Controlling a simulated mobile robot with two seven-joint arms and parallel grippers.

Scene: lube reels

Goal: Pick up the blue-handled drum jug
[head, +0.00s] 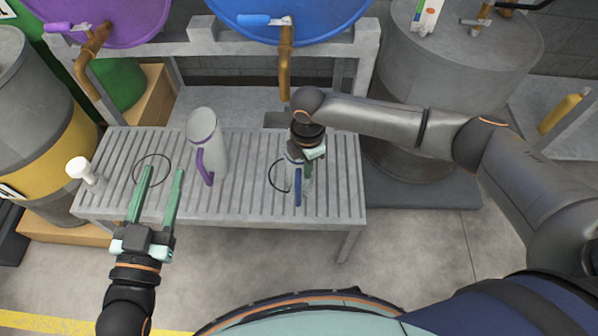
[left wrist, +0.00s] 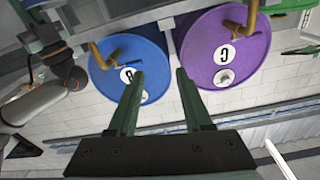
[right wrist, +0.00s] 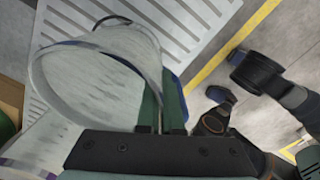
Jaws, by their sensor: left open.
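The blue-handled drum jug stands on the slatted table; in the head view its blue handle (head: 298,190) hangs toward me and its pale body is mostly hidden under my right gripper (head: 308,158). In the right wrist view the jug's grey-white body (right wrist: 95,85) fills the left side, with a strip of the blue handle by the fingers. My right gripper's fingers (right wrist: 161,115) are close together at the handle side and look shut on it; the contact is partly hidden. My left gripper (head: 160,190) is open and empty over the table's left part; its fingers also show in the left wrist view (left wrist: 160,100).
A purple-handled jug (head: 205,140) stands left of the blue-handled one. A small white-capped item (head: 85,172) is at the table's (head: 240,205) left end. Blue (head: 300,15) and purple (head: 120,20) drums with taps lie behind. A grey drum (head: 450,70) stands right.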

